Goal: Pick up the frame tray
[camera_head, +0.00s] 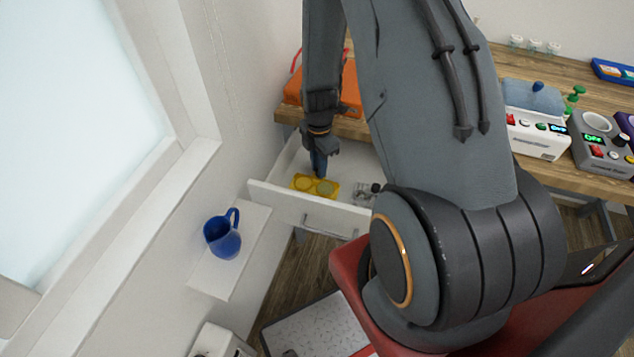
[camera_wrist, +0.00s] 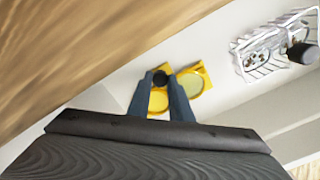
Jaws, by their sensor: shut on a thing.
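The yellow tray (camera_head: 316,190), which I take to be the frame tray, has two round recesses and lies in the open white drawer. It also shows in the wrist view (camera_wrist: 205,72), partly hidden behind my fingers. My gripper (camera_head: 319,170) reaches down into the drawer from above. In the wrist view its two blue-grey fingertips (camera_wrist: 163,80) are close together at the middle of the tray, with a small dark round part between them. The gripper is shut on the tray there. I cannot tell whether the tray is lifted off the drawer floor.
A white wire rack (camera_wrist: 270,45) with a dark item lies right of the tray in the drawer. The drawer front (camera_head: 300,207) stands close in front. The wooden tabletop (camera_wrist: 60,50) overhangs the back. An orange case (camera_head: 350,95) and devices (camera_head: 535,135) sit on it. A blue mug (camera_head: 222,240) stands left.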

